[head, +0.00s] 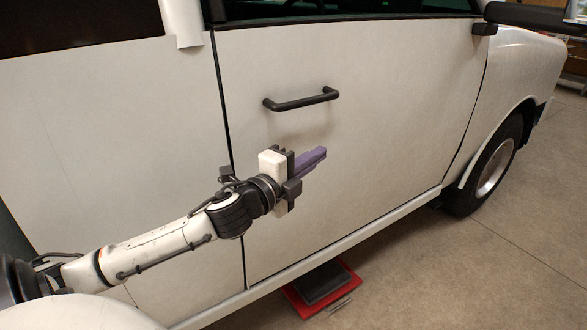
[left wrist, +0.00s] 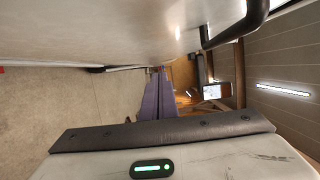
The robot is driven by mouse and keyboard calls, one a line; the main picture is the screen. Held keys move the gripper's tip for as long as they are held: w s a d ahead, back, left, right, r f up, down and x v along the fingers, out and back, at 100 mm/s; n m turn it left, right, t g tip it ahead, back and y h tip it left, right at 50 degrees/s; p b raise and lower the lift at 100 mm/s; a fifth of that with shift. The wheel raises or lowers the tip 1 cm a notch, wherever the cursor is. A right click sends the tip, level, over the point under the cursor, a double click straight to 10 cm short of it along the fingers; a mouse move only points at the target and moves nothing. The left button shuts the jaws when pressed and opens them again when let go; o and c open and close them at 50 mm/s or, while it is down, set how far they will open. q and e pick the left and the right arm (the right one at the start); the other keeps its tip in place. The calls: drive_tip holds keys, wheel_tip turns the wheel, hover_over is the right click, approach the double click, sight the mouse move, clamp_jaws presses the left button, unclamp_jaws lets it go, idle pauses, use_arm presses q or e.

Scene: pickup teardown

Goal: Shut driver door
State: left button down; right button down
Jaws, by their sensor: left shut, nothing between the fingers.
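The driver door (head: 370,110) of the white pickup fills the middle of the head view. Its outer face looks about level with the panels on both sides, with thin dark gaps at its edges. A black bar handle (head: 300,99) is on the door's upper left; it also shows at the upper right of the left wrist view (left wrist: 236,28). My left gripper (head: 318,154), with purple fingers, is below the handle, close to the door's face. Its fingers are shut and empty. I cannot tell whether they touch the door. My right gripper is in neither view.
A front wheel (head: 493,172) and fender stand to the right. A red tray (head: 322,288) with a dark item lies on the floor under the sill. The concrete floor (head: 450,275) at the right front is clear.

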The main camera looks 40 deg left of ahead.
use_arm(q)
drive_tip(key=s+d+b, duration=0.1)
drive_tip(key=s, duration=0.9)
drive_tip(key=shift+s+d, duration=0.25)
drive_tip(key=shift+d, duration=0.1)
drive_tip(key=s+d+f+n+g, duration=0.2)
drive_tip(key=s+f+n+g, duration=0.15)
drive_tip(key=f, duration=0.95)
drive_tip(key=s+d+f+n+g, duration=0.2)
drive_tip(key=f+n, duration=0.3)
drive_tip(key=f, duration=0.7)
drive_tip(key=s+d+f+n+g+h, duration=0.3)
drive_tip(key=s+d+f+n, duration=0.3)
drive_tip(key=s+d+f, duration=0.4)
drive_tip(key=d+f+g, duration=0.1)
drive_tip(key=d+f, duration=0.4)
drive_tip(key=d, duration=0.1)
drive_tip(key=shift+s+n+h, duration=0.15)
drive_tip(key=shift+n+h, duration=0.15)
drive_tip(key=shift+n, duration=0.05)
drive_tip(key=shift+d+f, duration=0.1)
